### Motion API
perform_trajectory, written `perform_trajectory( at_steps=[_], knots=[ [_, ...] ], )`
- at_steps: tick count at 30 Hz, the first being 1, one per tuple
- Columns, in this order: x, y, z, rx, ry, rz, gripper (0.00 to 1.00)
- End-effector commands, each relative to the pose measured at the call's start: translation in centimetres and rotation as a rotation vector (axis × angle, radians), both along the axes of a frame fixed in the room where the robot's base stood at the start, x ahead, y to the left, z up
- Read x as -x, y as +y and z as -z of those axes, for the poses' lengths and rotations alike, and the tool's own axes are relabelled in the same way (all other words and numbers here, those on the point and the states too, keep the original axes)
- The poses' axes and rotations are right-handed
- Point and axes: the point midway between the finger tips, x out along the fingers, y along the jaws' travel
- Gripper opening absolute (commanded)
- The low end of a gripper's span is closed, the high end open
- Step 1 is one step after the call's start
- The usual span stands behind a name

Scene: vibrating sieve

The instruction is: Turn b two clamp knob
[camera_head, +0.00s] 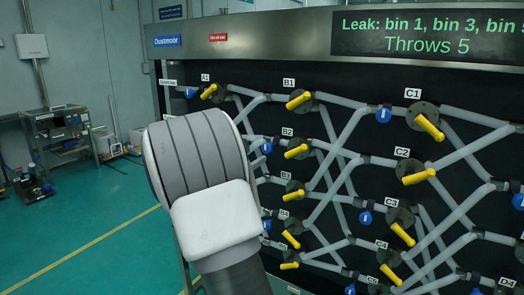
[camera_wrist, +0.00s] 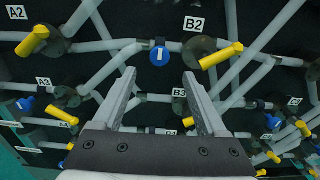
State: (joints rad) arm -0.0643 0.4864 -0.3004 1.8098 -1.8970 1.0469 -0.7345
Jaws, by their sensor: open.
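The B2 clamp knob (camera_head: 296,152) is a yellow handle on a dark round hub, below the B2 label, right of my arm in the head view. In the wrist view the B2 knob (camera_wrist: 222,55) is at the upper right, its handle slanting from lower left to upper right. My gripper (camera_wrist: 159,75) is open and empty, its two fingers pointing at the panel. The B2 knob lies outside the fingers, beyond the right fingertip and apart from it. In the head view my gripper is hidden behind my arm.
A blue round tag (camera_wrist: 160,56) on a pipe shows between the fingertips. Other yellow knobs stand close by, such as B1 (camera_head: 299,101), C2 (camera_head: 419,177) and A2 (camera_wrist: 32,42). Grey pipes cross the black panel. A screen (camera_head: 430,33) reads "Throws 5". Open green floor lies left.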

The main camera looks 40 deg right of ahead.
Motion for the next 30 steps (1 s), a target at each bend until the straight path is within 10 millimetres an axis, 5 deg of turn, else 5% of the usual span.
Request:
perform_trajectory(
  at_steps=[9,24,30],
  knots=[
    [-2.2,-5.6,0.0,0.000,0.000,0.002,0.75],
    [-3.0,-7.1,0.0,-0.001,-0.001,-0.001,0.75],
    [-2.9,-7.1,0.0,-0.001,-0.001,-0.001,0.39]
  ],
)
